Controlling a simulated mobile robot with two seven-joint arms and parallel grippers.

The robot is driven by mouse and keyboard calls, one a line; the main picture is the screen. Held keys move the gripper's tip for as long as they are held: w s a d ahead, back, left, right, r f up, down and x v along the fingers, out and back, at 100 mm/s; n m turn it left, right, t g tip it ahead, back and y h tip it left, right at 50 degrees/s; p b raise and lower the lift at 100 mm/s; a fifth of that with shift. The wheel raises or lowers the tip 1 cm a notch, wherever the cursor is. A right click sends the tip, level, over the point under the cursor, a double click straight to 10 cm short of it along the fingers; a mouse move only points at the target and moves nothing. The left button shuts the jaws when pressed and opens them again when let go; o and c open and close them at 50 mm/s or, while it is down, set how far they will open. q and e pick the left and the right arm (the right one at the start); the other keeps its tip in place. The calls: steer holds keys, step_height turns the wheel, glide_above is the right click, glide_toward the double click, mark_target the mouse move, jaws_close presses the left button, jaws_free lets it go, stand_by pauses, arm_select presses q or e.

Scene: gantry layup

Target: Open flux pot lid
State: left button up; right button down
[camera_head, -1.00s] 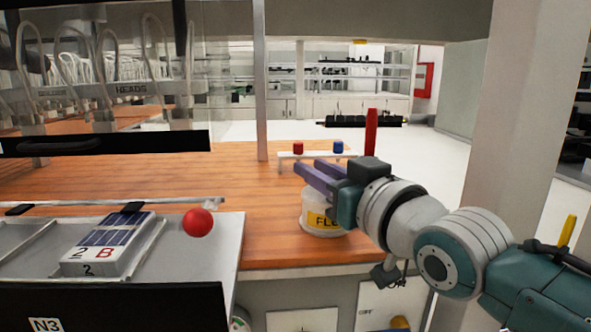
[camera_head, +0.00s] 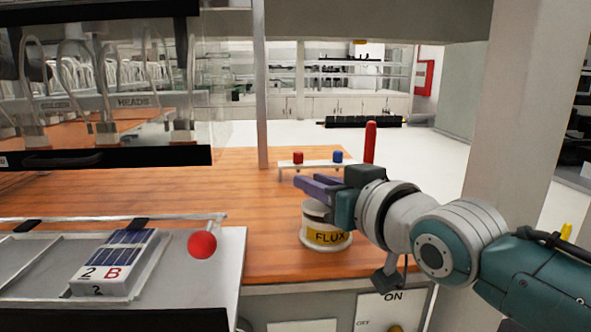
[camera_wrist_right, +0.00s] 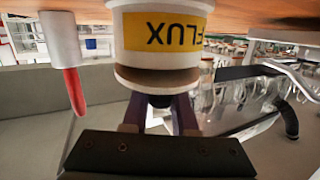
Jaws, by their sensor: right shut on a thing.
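The flux pot (camera_head: 325,237) is a white round tub with a yellow FLUX label, standing upright near the front right edge of the wooden bench. In the right wrist view the pot (camera_wrist_right: 161,35) appears upside down, with its tan lid (camera_wrist_right: 157,81) against the rim and a dark knob (camera_wrist_right: 160,99) on the lid. I see no clear gap between lid and pot. My right gripper (camera_head: 318,186) reaches over the pot from the right, its purple fingers (camera_wrist_right: 158,118) shut on the knob. The fingers partly hide the lid in the head view. My left gripper is not in view.
A small white rack (camera_head: 312,164) with a red and a blue cap stands behind the pot. A red upright handle (camera_head: 370,143) shows behind my right gripper. A red ball (camera_head: 202,245) is at the tray's right side.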

steer(key=shift+w+r+m+g+h+p, duration=0.3)
steer(key=shift+w+r+m+g+p, duration=0.15)
steer(key=shift+g+p, duration=0.65)
steer(key=shift+w+g+p, duration=0.15)
steer(key=shift+g+p, duration=0.25)
steer(key=shift+w+f+m+g, duration=0.2)
steer(key=shift+m+g, duration=0.15)
steer(key=shift+g, duration=0.35)
steer(key=shift+h, duration=0.3)
steer(key=c, duration=0.7)
jaws_free()
